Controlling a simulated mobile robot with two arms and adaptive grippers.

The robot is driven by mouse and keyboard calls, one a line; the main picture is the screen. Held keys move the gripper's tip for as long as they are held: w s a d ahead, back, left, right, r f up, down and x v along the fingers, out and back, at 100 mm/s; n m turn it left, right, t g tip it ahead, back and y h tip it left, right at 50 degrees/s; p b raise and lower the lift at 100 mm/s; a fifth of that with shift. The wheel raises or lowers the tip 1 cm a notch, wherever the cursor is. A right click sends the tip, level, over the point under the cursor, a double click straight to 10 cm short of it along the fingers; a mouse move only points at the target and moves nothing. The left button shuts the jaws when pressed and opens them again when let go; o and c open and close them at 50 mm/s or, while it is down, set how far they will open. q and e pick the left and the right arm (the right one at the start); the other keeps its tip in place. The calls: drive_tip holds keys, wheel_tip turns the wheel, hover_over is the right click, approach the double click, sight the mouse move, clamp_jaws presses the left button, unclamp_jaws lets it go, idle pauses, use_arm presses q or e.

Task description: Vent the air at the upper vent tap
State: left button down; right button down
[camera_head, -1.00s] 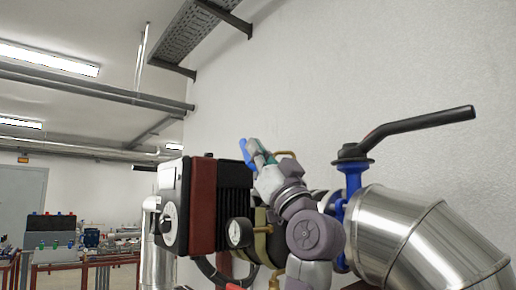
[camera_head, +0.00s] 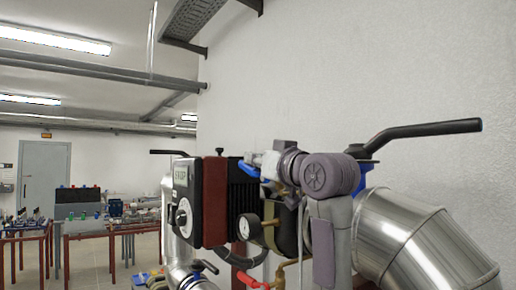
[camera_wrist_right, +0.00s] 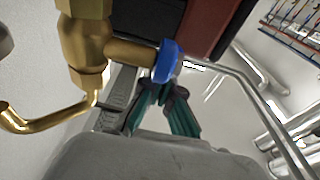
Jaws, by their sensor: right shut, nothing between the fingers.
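The upper vent tap is a brass fitting (camera_wrist_right: 85,40) with a bent brass outlet and a side stem ending in a blue handle (camera_wrist_right: 167,61). The blue handle also shows in the head view (camera_head: 246,168), at the upper right of the black-and-red pump box. My right gripper (camera_wrist_right: 164,93) is shut and empty. Its green fingertips are close together at the lower side of the blue handle; I cannot tell if they touch it. In the head view my right gripper (camera_head: 256,161) reaches in level from the right and hides most of the brass fitting. My left gripper is not in view.
The pump box (camera_head: 215,200) with a grey dial panel stands left of my gripper. A pressure gauge (camera_head: 244,228) and a red handle (camera_head: 252,279) sit below. A black valve lever (camera_head: 425,129) and a shiny insulated pipe (camera_head: 410,240) are at right. The wall is close behind.

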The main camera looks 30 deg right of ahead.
drive_tip(key=shift+w+a+f, duration=0.1)
drive_tip(key=shift+w+f, duration=0.5)
drive_tip(key=shift+r, duration=0.15)
idle(0.5)
